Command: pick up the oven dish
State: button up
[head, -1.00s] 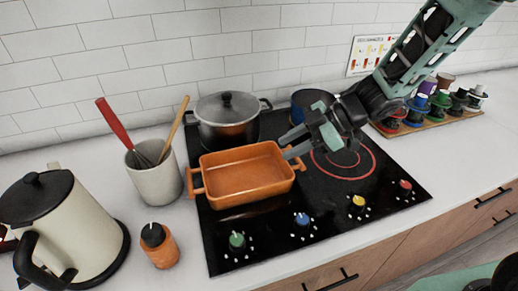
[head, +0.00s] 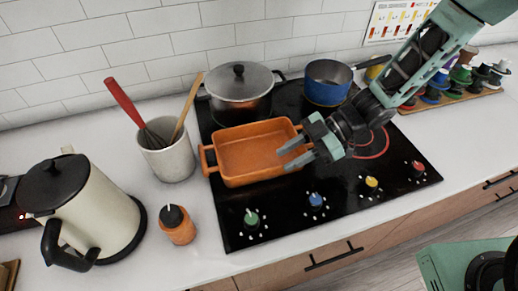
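The oven dish (head: 250,153) is an orange rectangular dish with a handle at each end. It sits empty on the front left part of the black cooktop (head: 330,195). Its left handle shows clear; its right handle is mostly hidden by my gripper. My gripper (head: 284,160) is at the dish's right end, with its two fingers apart and pointing left over the right rim. I cannot tell whether the fingers touch the dish. The dish looks level on the cooktop.
A lidded grey pot (head: 240,92) stands right behind the dish, and a blue saucepan (head: 328,82) behind my gripper. A utensil crock (head: 168,155), an orange-and-black bottle (head: 177,225) and a cream kettle (head: 82,212) stand left. Coloured knobs line the cooktop's front.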

aim_at(270, 168)
jog(key=shift+p+x, duration=0.95)
jog(key=shift+x, duration=2.15)
jog(key=shift+r, duration=0.1)
grip_shut()
